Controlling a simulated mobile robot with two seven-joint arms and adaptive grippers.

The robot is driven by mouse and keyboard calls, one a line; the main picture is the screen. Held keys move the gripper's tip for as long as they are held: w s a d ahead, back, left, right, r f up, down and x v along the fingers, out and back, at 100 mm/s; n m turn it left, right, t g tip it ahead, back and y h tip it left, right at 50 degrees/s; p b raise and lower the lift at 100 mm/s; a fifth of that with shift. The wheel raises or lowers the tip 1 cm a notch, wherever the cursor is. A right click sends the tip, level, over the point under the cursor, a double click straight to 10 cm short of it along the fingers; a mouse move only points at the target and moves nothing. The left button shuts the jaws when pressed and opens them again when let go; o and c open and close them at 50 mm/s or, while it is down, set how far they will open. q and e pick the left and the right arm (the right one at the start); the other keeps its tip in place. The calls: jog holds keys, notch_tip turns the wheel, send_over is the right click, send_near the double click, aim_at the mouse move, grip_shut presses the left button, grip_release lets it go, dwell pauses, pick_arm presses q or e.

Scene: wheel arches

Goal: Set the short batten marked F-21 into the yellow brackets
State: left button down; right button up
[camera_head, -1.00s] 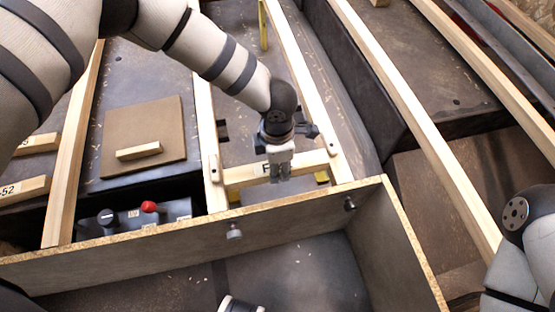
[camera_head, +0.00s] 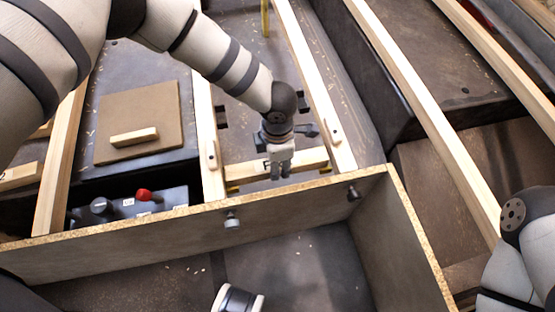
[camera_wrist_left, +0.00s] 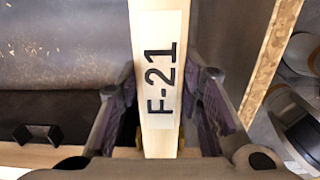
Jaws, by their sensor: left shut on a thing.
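The short batten marked F-21 (camera_head: 308,160) lies across the gap between two long pale rails, near the chipboard panel. My left gripper (camera_head: 280,172) is shut on its middle from above. In the left wrist view the batten (camera_wrist_left: 155,40) runs between the two fingers (camera_wrist_left: 164,100), with its F-21 label facing the camera. A yellow bracket (camera_head: 232,188) shows under the batten's left end and another yellow bracket (camera_head: 326,167) by its right end. The batten is at or just above them; I cannot tell whether it is seated. My right gripper is out of view.
The left rail (camera_head: 208,130) and right rail (camera_head: 318,100) flank the batten. The chipboard panel's top edge (camera_head: 290,187) stands close in front. A control box with a red knob (camera_head: 143,195) and a brown board (camera_head: 140,115) with a small wood block lie to the left.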

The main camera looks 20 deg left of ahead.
pick_arm(q)
jog(key=c, duration=1.1)
grip_release()
jog(key=shift+o, duration=0.2)
notch_tip(320, 180, up, 12)
